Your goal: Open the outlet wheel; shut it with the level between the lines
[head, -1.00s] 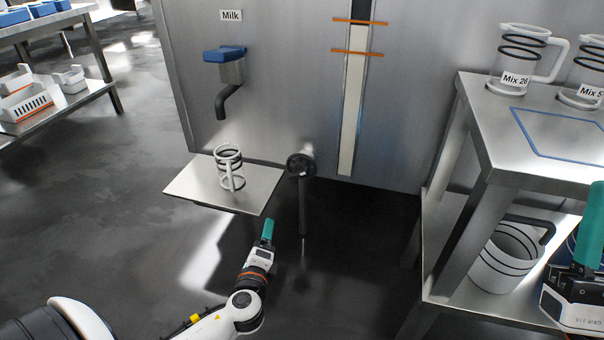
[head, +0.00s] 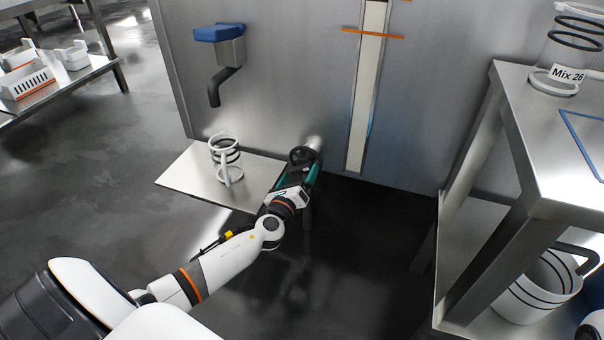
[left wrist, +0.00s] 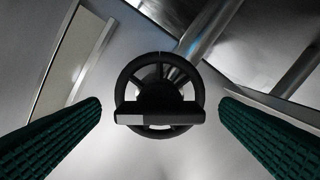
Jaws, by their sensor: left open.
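The black outlet wheel (head: 302,155) sits on a pipe from the tank wall. It fills the middle of the left wrist view (left wrist: 124,84), with a bar across its front. My left gripper (head: 300,170) is open at the wheel, one teal finger on each side. In the left wrist view gaps show between both fingers and the rim. The level strip (head: 363,110) on the tank is pale as far up as it shows. The lower orange line (head: 372,33) crosses it; the upper line (head: 401,1) is barely in the picture. My right gripper's fingers are out of view.
A ringed clear jug (head: 226,160) stands on the metal shelf (head: 183,178) left of the wheel, below the blue-topped milk spout (head: 219,35). A steel table (head: 510,110) with a jug labelled Mix 26 (head: 570,50) stands at right, a white bucket (head: 538,290) on its lower shelf.

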